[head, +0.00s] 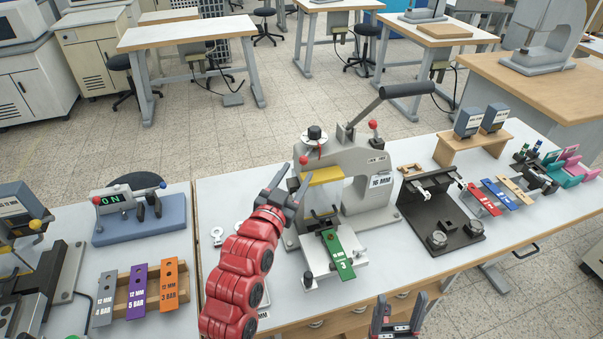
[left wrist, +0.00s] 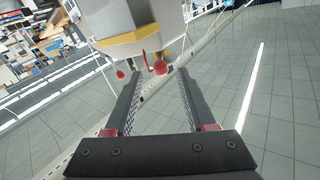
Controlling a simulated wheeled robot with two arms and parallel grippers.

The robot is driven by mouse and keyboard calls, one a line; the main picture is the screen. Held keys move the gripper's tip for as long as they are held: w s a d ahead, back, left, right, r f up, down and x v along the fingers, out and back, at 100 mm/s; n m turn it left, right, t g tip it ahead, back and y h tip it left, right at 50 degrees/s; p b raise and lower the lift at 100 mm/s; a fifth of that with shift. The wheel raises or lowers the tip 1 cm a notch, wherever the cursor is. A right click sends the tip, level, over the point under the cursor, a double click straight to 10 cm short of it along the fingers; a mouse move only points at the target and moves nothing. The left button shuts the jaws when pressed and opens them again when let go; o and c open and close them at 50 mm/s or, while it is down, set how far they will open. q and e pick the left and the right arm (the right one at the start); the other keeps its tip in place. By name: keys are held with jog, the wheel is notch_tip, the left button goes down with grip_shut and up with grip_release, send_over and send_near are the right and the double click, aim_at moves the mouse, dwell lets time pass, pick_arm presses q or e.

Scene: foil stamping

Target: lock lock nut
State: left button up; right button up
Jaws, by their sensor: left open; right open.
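The stamping press (head: 360,165) stands on the middle bench, with a yellow band (head: 322,176) on its head and a black knob (head: 315,133) on top. A small red-ball handle (head: 303,160) sits below the knob; I take it to belong to the lock nut, whose body I cannot make out. My left gripper (head: 289,184) is open and empty, just left of the press head. In the left wrist view, red balls (left wrist: 160,68) show beyond the open fingers (left wrist: 158,98), near the yellow-edged head (left wrist: 135,42). My right gripper (head: 396,310) is open and empty at the bench's front edge.
A green bar (head: 338,254) lies on the press base. The long lever (head: 405,90) reaches up and right. A dark fixture (head: 440,215) and coloured bars (head: 500,194) stand to the right. A wooden rack (head: 121,300) with bars is at the left.

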aim_at(302, 163)
pick_arm(q)
jog(key=x, duration=0.2)
jog(key=p+x, duration=0.1)
jog(key=shift+w+d+r, duration=0.1)
jog(key=shift+w+r, duration=0.1)
jog(key=shift+r, duration=0.1)
jog(key=shift+w+d+f, duration=0.15)
jog(key=shift+w, duration=0.3)
grip_shut()
dwell(0.9)
